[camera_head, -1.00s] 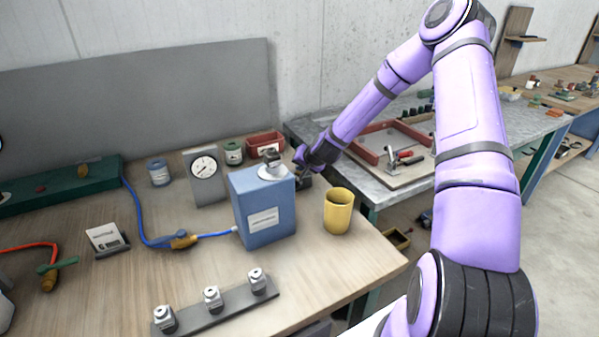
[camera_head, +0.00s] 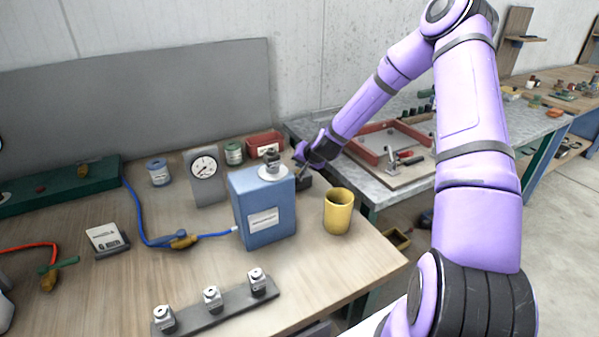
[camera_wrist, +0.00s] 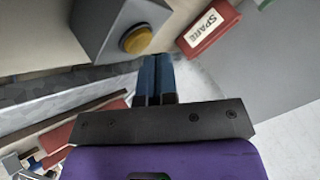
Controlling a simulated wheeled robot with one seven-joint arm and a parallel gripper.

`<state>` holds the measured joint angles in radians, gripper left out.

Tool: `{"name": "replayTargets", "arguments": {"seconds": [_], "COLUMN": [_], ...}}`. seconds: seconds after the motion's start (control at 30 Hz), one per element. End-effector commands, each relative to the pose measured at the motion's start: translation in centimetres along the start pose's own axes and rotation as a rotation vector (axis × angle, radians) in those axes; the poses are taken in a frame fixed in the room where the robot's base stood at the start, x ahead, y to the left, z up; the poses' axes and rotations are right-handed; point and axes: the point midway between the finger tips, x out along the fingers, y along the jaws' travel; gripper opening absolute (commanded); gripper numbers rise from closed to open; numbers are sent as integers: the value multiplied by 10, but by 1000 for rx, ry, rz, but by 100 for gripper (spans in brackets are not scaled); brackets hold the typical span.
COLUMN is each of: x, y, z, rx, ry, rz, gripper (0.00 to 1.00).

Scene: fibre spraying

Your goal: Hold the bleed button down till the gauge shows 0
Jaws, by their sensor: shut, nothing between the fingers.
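In the wrist view, a round yellow button (camera_wrist: 137,40) sits on the face of a grey housing (camera_wrist: 100,28). My gripper (camera_wrist: 157,60) is shut and empty, its fingertips just below and right of the button in the picture. I see no clear contact, and the button's depth cannot be told. In the head view my gripper (camera_head: 301,157) is behind the right side of the blue box (camera_head: 262,218). The button is not discernible there. The white-faced dial gauge (camera_head: 204,166) stands left of the blue box. Its needle is dark and its reading is too small to make out.
A yellow cup (camera_head: 338,212) stands right of the blue box. A red bin (camera_head: 265,145), labelled SPARE in the wrist view, is behind. A blue hose (camera_head: 137,210) runs left of the box. A strip with three fittings (camera_head: 216,307) lies in front.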

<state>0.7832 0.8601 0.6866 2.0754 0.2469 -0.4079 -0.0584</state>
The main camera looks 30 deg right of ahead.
Motion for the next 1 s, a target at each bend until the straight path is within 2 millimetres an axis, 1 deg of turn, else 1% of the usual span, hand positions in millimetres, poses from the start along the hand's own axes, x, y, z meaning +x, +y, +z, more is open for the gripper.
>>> {"name": "replayTargets", "arguments": {"seconds": [0.13, 0.47, 1.0], "x": [-4, -5, -35], "y": [-3, -4, -26], "z": [-2, -4, -26], "rx": [-1, -1, -2], "ry": [-1, 0, 1], "rz": [0, 0, 0], "gripper": [0, 0, 0]}}
